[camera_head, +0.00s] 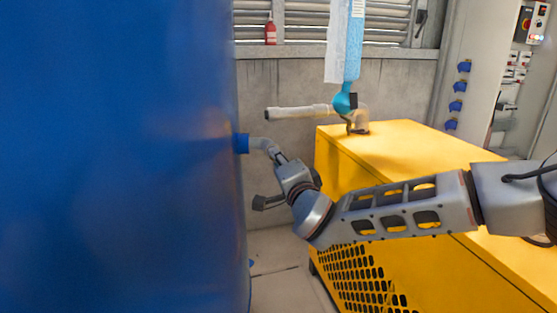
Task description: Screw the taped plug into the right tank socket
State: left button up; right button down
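The large blue tank (120,150) fills the left of the head view. A blue collar-like socket (241,143) sticks out from its right edge. A short light grey curved piece (262,145) meets the collar on its right side. I cannot tell whether it is a fitting or part of what my gripper holds. My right gripper (278,158) is at the right end of this curved piece, its arm coming in from the right. Its fingers are too small to tell whether they are shut. I cannot make out the taped plug or its tape. My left gripper is out of view.
A yellow cabinet (400,140) stands below and behind my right arm. A red extinguisher (271,33) stands at the back wall. Floor shows between tank and cabinet.

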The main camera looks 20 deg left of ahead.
jog(key=shift+w+a, duration=0.2)
jog(key=shift+w, duration=0.05)
dwell(0.4)
jog(key=m, duration=2.6)
jog(key=shift+w, duration=0.2)
jog(key=c, duration=1.7)
grip_release()
